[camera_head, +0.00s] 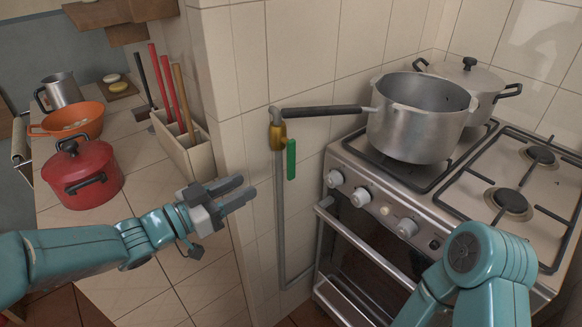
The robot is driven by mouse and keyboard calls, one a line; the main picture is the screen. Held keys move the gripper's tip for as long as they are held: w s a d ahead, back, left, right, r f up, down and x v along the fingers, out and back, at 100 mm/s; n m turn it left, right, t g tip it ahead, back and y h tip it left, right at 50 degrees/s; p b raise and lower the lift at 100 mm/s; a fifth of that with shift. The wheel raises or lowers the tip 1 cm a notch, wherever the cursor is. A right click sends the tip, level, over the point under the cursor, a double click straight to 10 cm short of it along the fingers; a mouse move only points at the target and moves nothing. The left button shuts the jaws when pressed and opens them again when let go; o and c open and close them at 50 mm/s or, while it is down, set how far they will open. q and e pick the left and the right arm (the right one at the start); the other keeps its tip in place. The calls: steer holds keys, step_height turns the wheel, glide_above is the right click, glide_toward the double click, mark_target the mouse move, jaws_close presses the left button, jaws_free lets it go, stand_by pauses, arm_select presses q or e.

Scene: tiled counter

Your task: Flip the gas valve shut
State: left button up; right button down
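The gas valve (277,135) is a brass body on a grey pipe that runs down the tiled wall, left of the stove. Its green handle (291,160) hangs vertically, in line with the pipe and just right of it. My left gripper (246,188) is in front of the wall corner, lower and to the left of the handle, apart from it. Its two fingers point right with a gap between them, and nothing is seen held. My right arm shows at the bottom right, but its gripper is out of the frame.
A stove (390,205) stands right of the pipe. A saucepan (420,120) on it has a long handle (320,111) reaching left, just above the valve. The left counter holds a red pot (83,175), an orange pan (70,120) and a utensil box (184,150).

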mark_target(287, 164)
arm_select(q)
steer(key=x, duration=1.3)
steer(key=shift+w+d, duration=0.25)
steer(key=shift+d, duration=0.1)
jaws_close()
